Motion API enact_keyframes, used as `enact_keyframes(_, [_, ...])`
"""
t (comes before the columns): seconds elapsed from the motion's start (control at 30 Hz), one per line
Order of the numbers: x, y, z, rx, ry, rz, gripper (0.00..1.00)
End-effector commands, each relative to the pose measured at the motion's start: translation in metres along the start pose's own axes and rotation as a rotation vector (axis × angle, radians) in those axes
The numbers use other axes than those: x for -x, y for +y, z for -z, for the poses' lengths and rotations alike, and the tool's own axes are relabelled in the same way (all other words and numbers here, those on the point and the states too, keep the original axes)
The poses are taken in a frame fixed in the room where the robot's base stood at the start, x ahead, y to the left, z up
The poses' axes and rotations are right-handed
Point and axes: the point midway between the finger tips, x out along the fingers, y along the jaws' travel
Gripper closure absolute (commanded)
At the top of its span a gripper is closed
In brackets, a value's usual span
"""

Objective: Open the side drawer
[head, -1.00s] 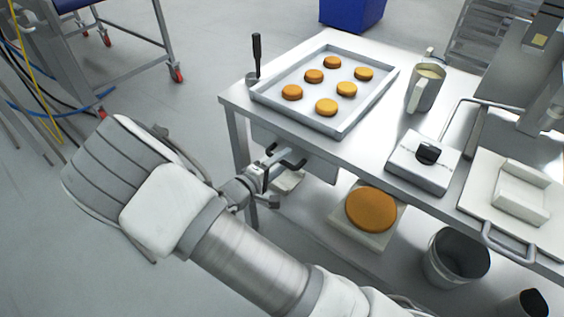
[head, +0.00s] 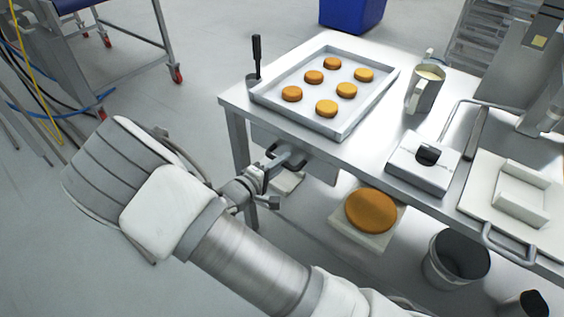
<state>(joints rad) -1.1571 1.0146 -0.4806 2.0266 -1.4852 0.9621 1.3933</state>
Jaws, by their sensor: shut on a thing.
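The side drawer (head: 321,169) is a grey metal front under the tabletop, on the table's near left side. It looks closed, though my gripper covers part of it. My gripper (head: 283,164) is at the drawer front, with its dark fingers shut on the drawer handle (head: 285,151). Only a small part of the handle shows between and above the fingers. My arm reaches up to it from the bottom of the view.
On the steel table (head: 375,148) are a tray (head: 345,128) of several orange-brown rounds, a jug (head: 425,90) and a flat scale-like box (head: 423,162). Below, a large round (head: 371,210) lies on a pale block, beside a bucket (head: 438,272).

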Motion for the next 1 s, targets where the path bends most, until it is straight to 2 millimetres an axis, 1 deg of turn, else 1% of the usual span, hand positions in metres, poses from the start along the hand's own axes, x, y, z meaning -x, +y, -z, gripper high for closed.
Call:
enact_keyframes(0.83, [0.0003, -0.0003, 0.0001, 0.000, 0.000, 0.001, 1.00])
enact_keyframes(1.0, [0.0057, -0.0016, 0.0004, 0.001, 0.002, 0.002, 1.00])
